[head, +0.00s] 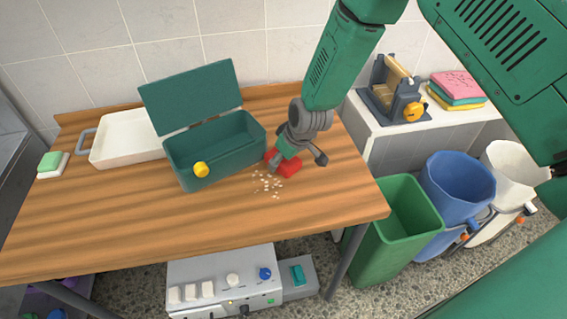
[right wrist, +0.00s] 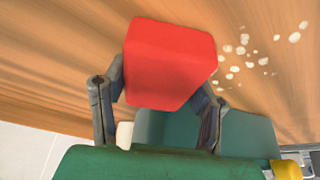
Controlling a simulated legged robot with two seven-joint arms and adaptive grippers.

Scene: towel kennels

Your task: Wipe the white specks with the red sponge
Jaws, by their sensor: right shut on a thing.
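The red sponge (head: 288,166) is between the fingers of my right gripper (head: 277,164), low over the wooden table (head: 100,220), right of the green box. It fills the middle of the right wrist view (right wrist: 168,62), with a grey finger on each side. My right gripper (right wrist: 160,108) is shut on it. I cannot tell if the sponge touches the table. The white specks (head: 268,184) lie scattered on the wood just left of and in front of the sponge. They also show in the right wrist view (right wrist: 240,50), right of the sponge. My left gripper is out of view.
An open dark green box (head: 215,155) with a yellow knob stands left of the specks. A white tray (head: 125,150) and a green-and-white sponge (head: 52,164) lie further left. Green (head: 400,215), blue (head: 455,190) and white bins stand right. The table's front is clear.

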